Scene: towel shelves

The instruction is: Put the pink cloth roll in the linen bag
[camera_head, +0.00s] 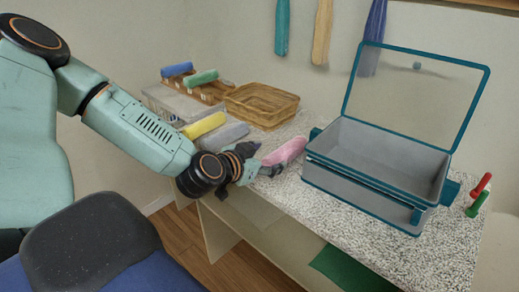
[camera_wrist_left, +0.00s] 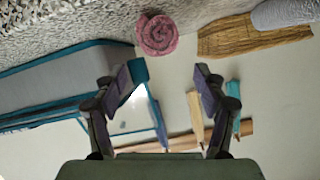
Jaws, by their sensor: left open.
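The pink cloth roll (camera_head: 285,152) lies on the speckled counter in the head view, left of the linen bag. In the wrist view its round spiral end (camera_wrist_left: 157,36) faces the camera. The linen bag (camera_head: 375,165) is a grey box shape with teal edges, and its see-through lid stands open at the back. Part of it shows at the left of the wrist view (camera_wrist_left: 60,75). My left gripper (camera_head: 262,162) is open and empty, just left of the roll. In the wrist view the roll lies beyond the gap between its fingertips (camera_wrist_left: 163,78). My right gripper is not in view.
Yellow (camera_head: 204,125) and grey (camera_head: 222,136) rolls lie left of the pink one. Behind are a wicker basket (camera_head: 262,104) and a brown rack with blue and green rolls. Red and green handles (camera_head: 478,195) stand right of the bag. The front counter (camera_head: 350,225) is clear.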

